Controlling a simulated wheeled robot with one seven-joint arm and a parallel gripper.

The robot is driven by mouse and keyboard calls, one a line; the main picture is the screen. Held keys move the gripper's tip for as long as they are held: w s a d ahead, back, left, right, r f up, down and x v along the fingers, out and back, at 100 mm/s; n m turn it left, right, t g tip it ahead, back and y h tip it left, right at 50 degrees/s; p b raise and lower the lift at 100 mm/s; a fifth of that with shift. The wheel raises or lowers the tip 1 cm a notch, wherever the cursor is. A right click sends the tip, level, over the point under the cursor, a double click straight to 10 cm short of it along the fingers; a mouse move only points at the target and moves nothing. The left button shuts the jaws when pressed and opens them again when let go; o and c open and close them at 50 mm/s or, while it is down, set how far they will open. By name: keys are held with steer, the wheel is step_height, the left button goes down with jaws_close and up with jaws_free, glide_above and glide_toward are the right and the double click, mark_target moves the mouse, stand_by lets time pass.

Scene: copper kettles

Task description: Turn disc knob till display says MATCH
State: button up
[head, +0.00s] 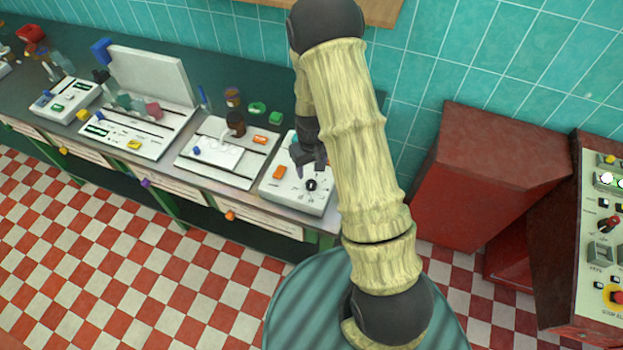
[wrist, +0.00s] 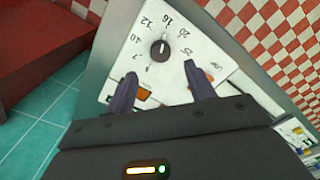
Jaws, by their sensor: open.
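The black disc knob (wrist: 159,49) sits on a white panel with a ring of printed numbers, among them 10, 12, 16, 20 and 25. It also shows in the head view (head: 311,185) on the rightmost white device (head: 300,203) on the bench. A pale mark shows on the knob, but its exact setting is too small to tell. My gripper (wrist: 160,74) is open, its two dark fingers above the panel beside the knob, not closed around it. In the head view my gripper (head: 311,168) hovers just behind the knob. I cannot make out a display reading MATCH.
An orange block (head: 279,172) is on the same device, left of the knob. Other white devices (head: 222,150) line the bench to the left. A red cabinet (head: 490,165) and a control panel (head: 603,250) stand at the right. The checkered floor (head: 130,270) in front is clear.

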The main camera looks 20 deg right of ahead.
mark_target(311, 184)
steer(key=shift+f+p, duration=1.05)
steer(key=shift+f, duration=2.85)
steer(key=shift+c, duration=0.4)
steer(key=c, duration=0.9)
steer(key=shift+m+b, duration=0.35)
steer(key=shift+m, duration=0.05)
steer(key=m+b, duration=0.2)
steer(key=m, duration=0.1)
steer(key=shift+f, duration=0.1)
steer(key=shift+m+b, duration=0.7)
steer(key=shift+m, duration=1.3)
